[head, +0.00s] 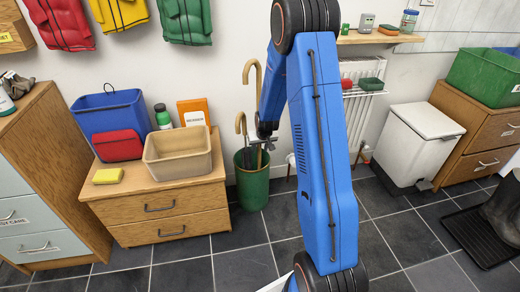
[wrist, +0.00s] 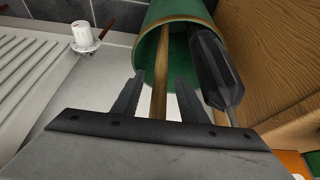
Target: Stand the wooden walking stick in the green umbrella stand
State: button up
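The wooden walking stick (head: 259,72) has a hooked top and rises tall above the green umbrella stand (head: 252,188), partly behind my arm. In the wrist view the stick (wrist: 159,85) runs down into the mouth of the stand (wrist: 178,15); its foot is out of sight. My gripper (head: 265,143) is just above the stand's rim. In the wrist view my gripper (wrist: 159,78) is open, with the stick between its fingers and a gap showing on each side. A folded dark umbrella (wrist: 215,70) leans in the same stand, beside the stick.
A wooden drawer unit (head: 165,205) stands left of the umbrella stand, bearing a beige basin (head: 178,155) and a blue tub (head: 110,118). A radiator (head: 358,110) and white bin (head: 415,145) are to the right. Dark floor tiles in front are clear.

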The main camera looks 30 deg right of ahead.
jog(key=v, duration=1.7)
jog(key=shift+r, duration=0.2)
jog(key=shift+s, duration=0.1)
dwell(0.7)
